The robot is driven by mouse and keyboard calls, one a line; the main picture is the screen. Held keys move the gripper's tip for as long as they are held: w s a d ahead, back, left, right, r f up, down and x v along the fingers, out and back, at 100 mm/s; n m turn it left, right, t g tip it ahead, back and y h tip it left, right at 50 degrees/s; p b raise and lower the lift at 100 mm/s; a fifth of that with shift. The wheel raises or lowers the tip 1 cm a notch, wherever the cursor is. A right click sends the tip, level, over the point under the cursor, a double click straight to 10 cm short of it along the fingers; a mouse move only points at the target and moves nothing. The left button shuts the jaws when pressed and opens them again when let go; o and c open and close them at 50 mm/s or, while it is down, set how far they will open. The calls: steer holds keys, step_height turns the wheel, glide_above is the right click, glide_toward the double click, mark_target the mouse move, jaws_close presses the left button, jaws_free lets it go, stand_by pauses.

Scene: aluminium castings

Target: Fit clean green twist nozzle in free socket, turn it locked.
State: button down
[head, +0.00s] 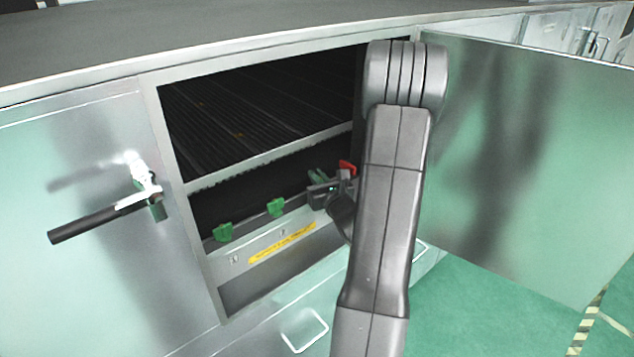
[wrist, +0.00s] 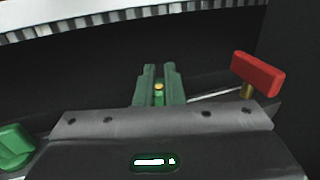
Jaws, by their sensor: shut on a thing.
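My gripper (head: 318,176) reaches into the open cabinet at the right end of the low metal rail. In the wrist view my gripper (wrist: 160,74) shows two green fingers, shut on a small green nozzle (wrist: 158,97) with a brass-yellow tip (wrist: 159,87). The fingers hide most of this nozzle. Two other green nozzles sit on the rail, one at the left (head: 223,232) and one near the middle (head: 276,207). One green nozzle also shows at the left edge of the wrist view (wrist: 14,146). I cannot see the free socket or whether the held nozzle touches it.
A red handle (wrist: 257,74) on a brass stem stands right of the fingers; it also shows in the head view (head: 347,167). A yellow label (head: 282,243) is on the rail front (head: 236,272). A slatted dark bed lies above. The cabinet door (head: 520,160) stands open at the right.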

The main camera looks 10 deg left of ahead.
steer(key=shift+w+d+m+t+h+b, duration=0.1)
steer(key=shift+m+t+h+b, duration=0.6)
steer(key=shift+h+b, duration=0.45)
steer(key=shift+d+m+t+h+b, duration=0.1)
steer(key=shift+m+t+h+b, duration=0.4)
steer(key=shift+m+h+b, duration=0.65)
steer(key=shift+n, duration=0.25)
steer(key=c, duration=1.5)
jaws_free()
steer(key=shift+o, duration=0.2)
